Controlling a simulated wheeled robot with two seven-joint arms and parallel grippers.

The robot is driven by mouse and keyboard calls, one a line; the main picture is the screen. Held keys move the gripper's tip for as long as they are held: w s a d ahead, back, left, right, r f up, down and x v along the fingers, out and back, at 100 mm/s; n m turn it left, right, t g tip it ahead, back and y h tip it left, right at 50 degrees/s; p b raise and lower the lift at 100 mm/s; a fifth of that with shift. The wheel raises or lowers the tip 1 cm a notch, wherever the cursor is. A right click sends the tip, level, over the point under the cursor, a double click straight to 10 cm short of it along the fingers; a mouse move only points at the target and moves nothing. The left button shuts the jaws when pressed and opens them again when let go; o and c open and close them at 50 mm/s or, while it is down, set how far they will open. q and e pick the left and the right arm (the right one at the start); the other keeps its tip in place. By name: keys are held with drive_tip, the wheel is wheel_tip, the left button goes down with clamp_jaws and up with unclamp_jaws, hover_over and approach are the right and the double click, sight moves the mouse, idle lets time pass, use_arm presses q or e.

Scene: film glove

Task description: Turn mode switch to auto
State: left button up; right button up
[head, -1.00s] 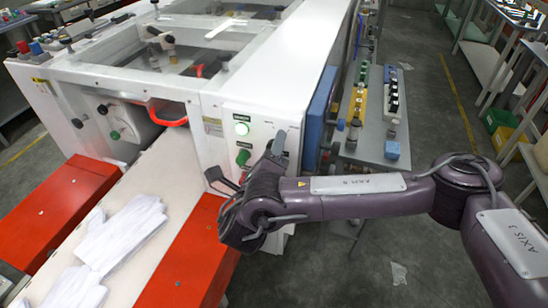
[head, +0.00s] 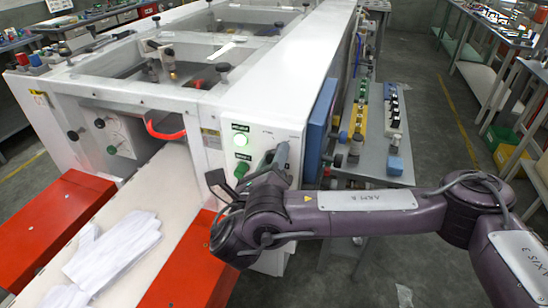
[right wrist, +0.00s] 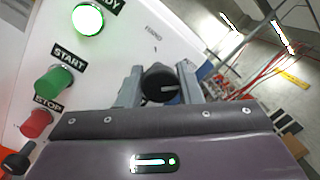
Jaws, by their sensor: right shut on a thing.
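The mode switch is a black rotary knob (right wrist: 158,82) with a white pointer line, on the white control panel in the right wrist view. My right gripper (right wrist: 160,88) is shut on it, one grey finger on each side. The pointer line lies nearly level in that view. My left gripper is not in view.
Left of the knob are a lit green lamp (right wrist: 87,19), a green START button (right wrist: 53,83) and a red STOP button (right wrist: 36,123). White gloves (head: 112,248) lie on the pale belt between red covers (head: 190,270). A blue panel (head: 320,130) stands right of the gripper.

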sight(274, 152)
drive_tip(key=o, duration=1)
drive_tip(key=shift+f, duration=0.1)
wheel_tip(274, 152, up, 20)
drive_tip(key=shift+r+b, duration=0.1)
drive_tip(key=shift+b, duration=0.8)
